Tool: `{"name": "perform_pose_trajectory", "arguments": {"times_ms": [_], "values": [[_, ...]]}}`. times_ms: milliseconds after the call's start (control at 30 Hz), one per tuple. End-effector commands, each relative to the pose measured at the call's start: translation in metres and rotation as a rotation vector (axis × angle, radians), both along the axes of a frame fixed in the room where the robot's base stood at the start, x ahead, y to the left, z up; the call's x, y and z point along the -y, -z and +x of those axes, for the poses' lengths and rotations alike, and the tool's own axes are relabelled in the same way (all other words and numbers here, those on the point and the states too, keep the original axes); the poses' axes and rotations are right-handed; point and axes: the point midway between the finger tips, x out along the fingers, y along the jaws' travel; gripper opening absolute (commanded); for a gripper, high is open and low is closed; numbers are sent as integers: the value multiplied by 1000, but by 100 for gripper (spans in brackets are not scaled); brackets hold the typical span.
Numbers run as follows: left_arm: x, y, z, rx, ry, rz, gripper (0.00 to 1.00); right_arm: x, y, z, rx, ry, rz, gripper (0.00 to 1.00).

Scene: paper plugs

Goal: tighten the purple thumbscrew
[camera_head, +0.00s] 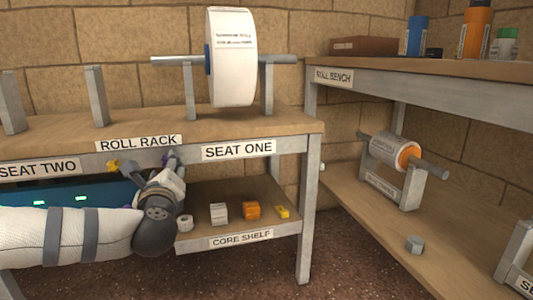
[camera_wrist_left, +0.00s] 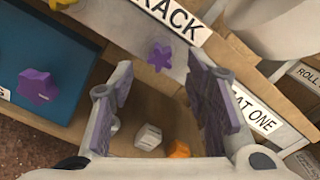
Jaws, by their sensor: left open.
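The purple thumbscrew (camera_wrist_left: 160,57) is a star-shaped knob on the front rail of the roll rack, below the end of the rack label in the left wrist view. My left gripper (camera_wrist_left: 158,72) is open, its two purple-padded fingers spread to either side of the knob's line. I cannot tell whether the tips reach around it; no contact shows. In the head view my left gripper (camera_head: 170,164) is at the rail between the two labels and largely hides the knob. A second purple star-shaped piece (camera_wrist_left: 38,87) shows against blue at left. My right gripper is not in view.
A yellow knob (camera_head: 112,165) is on the rail to the left. A large white roll (camera_head: 232,60) sits on its spindle above. The core shelf (camera_head: 258,226) below holds small white, orange and yellow pieces. The roll bench (camera_head: 430,75) stands at right.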

Motion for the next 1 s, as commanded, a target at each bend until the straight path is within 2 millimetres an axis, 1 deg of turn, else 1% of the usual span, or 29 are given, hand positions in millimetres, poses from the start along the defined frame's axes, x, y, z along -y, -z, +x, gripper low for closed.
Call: {"name": "perform_pose_trajectory", "arguments": {"times_ms": [33, 100, 200, 567, 1000], "values": [[-1, 3, 0, 42, -1, -141, 43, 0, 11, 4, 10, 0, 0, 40], [0, 3, 0, 87, -2, -312, 43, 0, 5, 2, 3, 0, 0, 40], [1, 1, 0, 123, 1, -424, 43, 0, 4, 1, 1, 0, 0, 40], [1, 1, 2, 125, 0, -428, 43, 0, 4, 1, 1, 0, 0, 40], [-7, 1, 30, 125, -1, -426, 43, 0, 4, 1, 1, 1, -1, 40]]}}
